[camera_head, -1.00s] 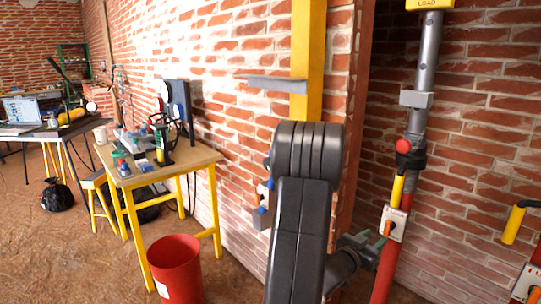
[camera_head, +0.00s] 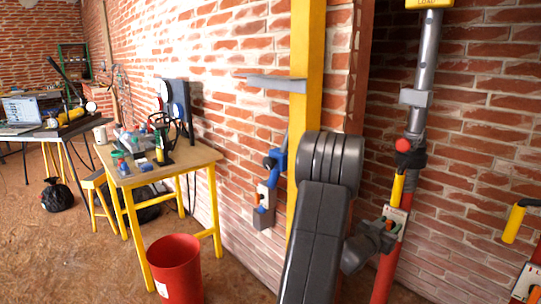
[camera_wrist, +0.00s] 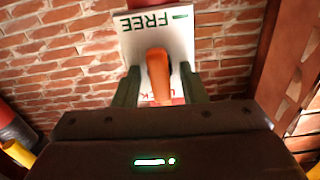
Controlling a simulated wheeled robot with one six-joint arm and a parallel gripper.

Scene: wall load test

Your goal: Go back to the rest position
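An orange lever (camera_wrist: 158,75) stands out from a white plate (camera_wrist: 178,38) marked FREE at the top of the wrist view. Lower lettering on the plate is partly hidden. My gripper (camera_wrist: 160,88) has its two dark green fingers apart, one on each side of the lever, with gaps showing. Whether the lever lies fully between the fingertips in depth I cannot tell. In the head view, my gripper (camera_head: 384,232) is at the plate (camera_head: 398,217) on the red and grey upright tube (camera_head: 392,262) and covers part of it. My arm is extended forward.
A yellow post (camera_head: 306,80) with a grey bracket (camera_head: 275,83) stands close behind my arm. A grey wall unit with a blue part (camera_head: 265,205) is left of it. A wooden table (camera_head: 195,158) and a red bucket (camera_head: 174,270) stand left. Floor between is clear.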

